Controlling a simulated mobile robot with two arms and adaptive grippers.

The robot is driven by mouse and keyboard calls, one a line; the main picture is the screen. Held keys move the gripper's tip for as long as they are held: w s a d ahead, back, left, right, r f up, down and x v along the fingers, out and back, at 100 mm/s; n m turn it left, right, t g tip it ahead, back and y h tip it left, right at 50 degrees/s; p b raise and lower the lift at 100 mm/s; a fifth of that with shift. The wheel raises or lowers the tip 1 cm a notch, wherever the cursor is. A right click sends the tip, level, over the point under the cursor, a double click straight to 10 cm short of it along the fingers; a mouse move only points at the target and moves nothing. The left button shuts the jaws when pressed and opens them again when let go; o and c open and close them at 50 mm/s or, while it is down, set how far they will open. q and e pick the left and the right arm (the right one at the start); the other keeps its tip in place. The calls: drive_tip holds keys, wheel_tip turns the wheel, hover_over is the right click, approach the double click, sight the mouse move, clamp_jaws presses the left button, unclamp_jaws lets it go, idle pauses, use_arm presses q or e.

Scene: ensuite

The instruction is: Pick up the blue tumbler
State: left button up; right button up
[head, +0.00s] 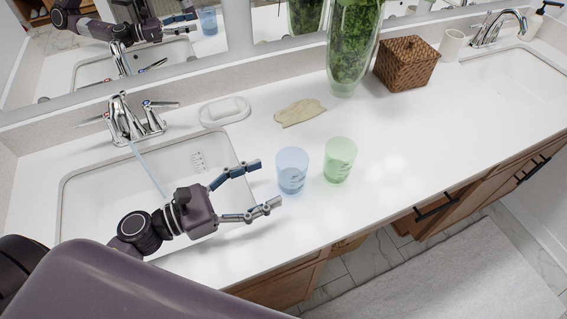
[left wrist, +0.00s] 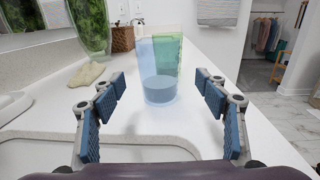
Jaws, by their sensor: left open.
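The blue tumbler (head: 292,172) is clear, light blue and upright on the white counter, right of the left sink. My left gripper (head: 268,185) is open, with its fingertips just left of the tumbler in the head view. In the left wrist view the blue tumbler (left wrist: 158,75) stands ahead, centred between the open fingers (left wrist: 163,100), and appears apart from them. A green tumbler (head: 340,160) stands close to its right; in the left wrist view it shows partly behind the blue one. My right gripper is not seen.
The left sink (head: 90,200) with a running tap (head: 135,118) lies under my left arm. A soap dish (head: 225,111), a tan cloth (head: 299,112), a glass plant vase (head: 350,60) and a wicker basket (head: 406,63) stand behind. The counter right of the green tumbler is clear.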

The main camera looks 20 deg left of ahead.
sight(279, 175)
use_arm(q)
drive_tip(key=shift+w+a, duration=0.2)
drive_tip(key=shift+w, duration=0.05)
drive_tip(key=shift+w+d+r, duration=0.1)
drive_tip(key=shift+w+d, duration=0.05)
drive_tip(key=shift+w, duration=0.1)
drive_tip(key=p+x, duration=0.1)
drive_tip(key=x, duration=0.1)
drive_tip(key=p+x, duration=0.2)
drive_tip(key=shift+s+d+r, duration=0.15)
drive_tip(key=shift+d+r, duration=0.1)
drive_tip(key=shift+d, duration=0.05)
drive_tip(key=shift+f+p+x, duration=0.25)
drive_tip(key=shift+p+x, duration=0.15)
drive_tip(key=shift+x, duration=0.7)
drive_tip(key=shift+w+d+f, duration=0.15)
drive_tip(key=shift+w+d, duration=0.05)
drive_tip(key=shift+w, duration=0.1)
drive_tip(key=shift+c, duration=0.2)
drive_tip(key=c, duration=1.2)
drive_tip(key=shift+c, duration=0.5)
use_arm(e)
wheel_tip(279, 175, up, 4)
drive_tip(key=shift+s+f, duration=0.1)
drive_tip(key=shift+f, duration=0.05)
